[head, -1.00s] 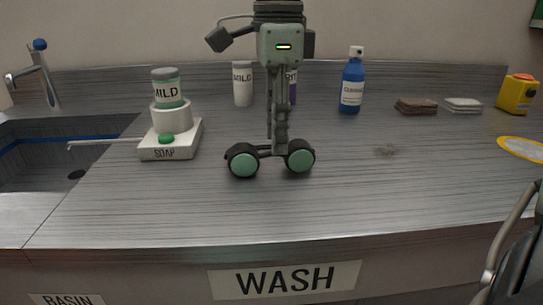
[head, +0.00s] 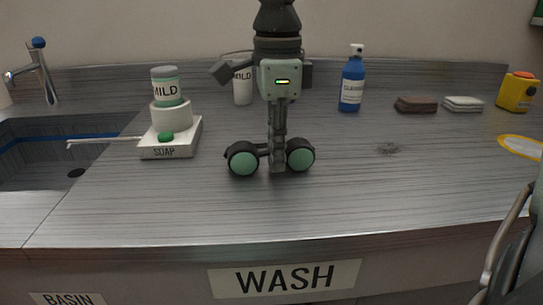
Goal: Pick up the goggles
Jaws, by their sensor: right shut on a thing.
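The goggles (head: 243,162), with two round green lenses in dark rims, are on the grey counter, facing me. My right gripper (head: 277,165) reaches down from the top of the head view and is shut on the goggles at the bridge between the lenses. Its fingers hide the bridge. I cannot tell any gap between the goggles and the counter. My left gripper is not in view.
A soap dispenser (head: 168,140) stands at left beside the basin (head: 65,165). A white bottle (head: 242,85), blue bottle (head: 352,80), brown sponge (head: 416,104), white pad (head: 463,103) and yellow container (head: 516,92) stand along the back. The counter front is clear.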

